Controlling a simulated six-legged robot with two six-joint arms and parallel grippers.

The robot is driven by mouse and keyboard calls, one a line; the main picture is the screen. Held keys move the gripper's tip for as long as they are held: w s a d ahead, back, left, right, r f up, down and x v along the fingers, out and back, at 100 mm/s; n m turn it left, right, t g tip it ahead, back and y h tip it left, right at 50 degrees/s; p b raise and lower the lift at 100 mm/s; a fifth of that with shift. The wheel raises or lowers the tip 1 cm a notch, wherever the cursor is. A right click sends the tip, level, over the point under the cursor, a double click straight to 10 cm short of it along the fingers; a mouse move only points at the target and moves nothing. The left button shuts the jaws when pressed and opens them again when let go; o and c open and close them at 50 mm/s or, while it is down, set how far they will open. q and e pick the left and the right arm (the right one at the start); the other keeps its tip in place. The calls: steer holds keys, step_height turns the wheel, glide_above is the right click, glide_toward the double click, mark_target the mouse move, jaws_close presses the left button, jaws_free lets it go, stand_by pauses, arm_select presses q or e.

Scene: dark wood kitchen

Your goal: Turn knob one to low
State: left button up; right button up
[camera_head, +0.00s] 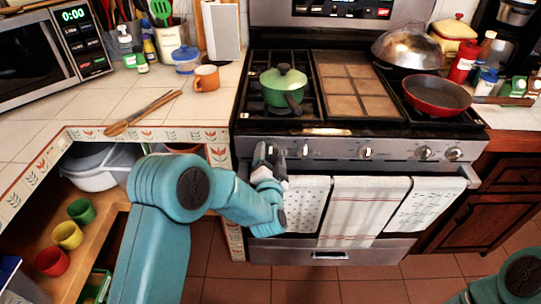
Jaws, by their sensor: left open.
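The stove's steel front panel (335,149) carries a row of knobs. My left gripper (267,153) is at the left end of this panel, with its fingertips up against or just in front of it. It is open. The leftmost knob is hidden behind or between its fingers, and I cannot tell if they touch it. Other knobs show to the right: one just right of the gripper (304,151), one in the middle (366,153) and two at the right (424,153). My right arm shows only at the bottom right corner; its gripper is out of view.
Towels (362,207) hang on the oven handle below the knobs, close to my left gripper. A green pot (283,88) stands on the left burner, a red pan (437,94) on the right. Open shelving with cups (68,235) is at left.

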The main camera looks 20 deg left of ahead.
arm_select(q)
steer(key=shift+w+a, duration=0.1)
steer(key=shift+w, duration=0.2)
